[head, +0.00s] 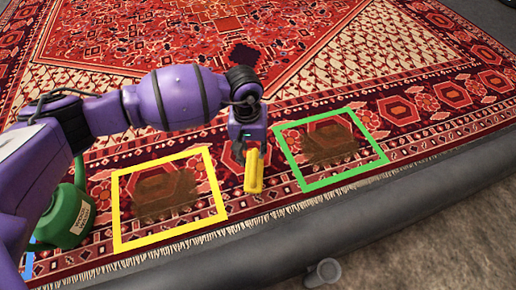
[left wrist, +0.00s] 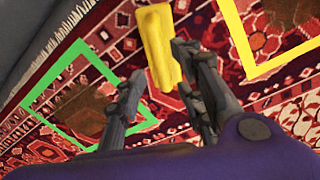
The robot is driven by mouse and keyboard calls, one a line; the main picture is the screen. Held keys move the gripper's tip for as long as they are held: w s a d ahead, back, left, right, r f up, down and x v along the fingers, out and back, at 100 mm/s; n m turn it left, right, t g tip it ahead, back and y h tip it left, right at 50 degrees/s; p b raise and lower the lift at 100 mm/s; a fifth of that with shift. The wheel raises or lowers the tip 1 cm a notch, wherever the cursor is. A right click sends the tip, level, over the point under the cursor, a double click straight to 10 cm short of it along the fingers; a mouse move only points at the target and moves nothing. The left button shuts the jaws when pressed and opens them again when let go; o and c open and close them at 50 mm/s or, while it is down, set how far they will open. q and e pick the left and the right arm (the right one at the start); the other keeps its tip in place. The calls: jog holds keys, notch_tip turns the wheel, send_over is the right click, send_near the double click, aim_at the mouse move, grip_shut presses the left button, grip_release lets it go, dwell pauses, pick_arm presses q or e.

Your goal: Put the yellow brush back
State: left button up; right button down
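The yellow brush (head: 254,172) lies on the rug's border between the yellow frame (head: 122,225) and the green frame (head: 294,160). It also shows in the left wrist view (left wrist: 158,40), lying beyond and partly between my fingertips. My left gripper (head: 262,147) is over the far end of the brush. In the left wrist view, its fingers (left wrist: 157,64) are apart, with a gap to the left finger. I cannot tell whether the right finger touches the brush. My right gripper is not in view.
Each frame surrounds a brown stain on the patterned rug (head: 410,60). A green container (head: 68,215) with a label stands at the left, partly behind my arm. A dark grey rounded edge (head: 400,195) runs along the near side, with a small grey cylindrical object (head: 323,272) before it.

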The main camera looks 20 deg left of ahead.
pick_arm(q)
jog(key=shift+a+r+p, duration=0.1)
jog(key=shift+r+p, duration=0.2)
jog(key=shift+r, duration=1.2)
jog(key=shift+s, duration=0.1)
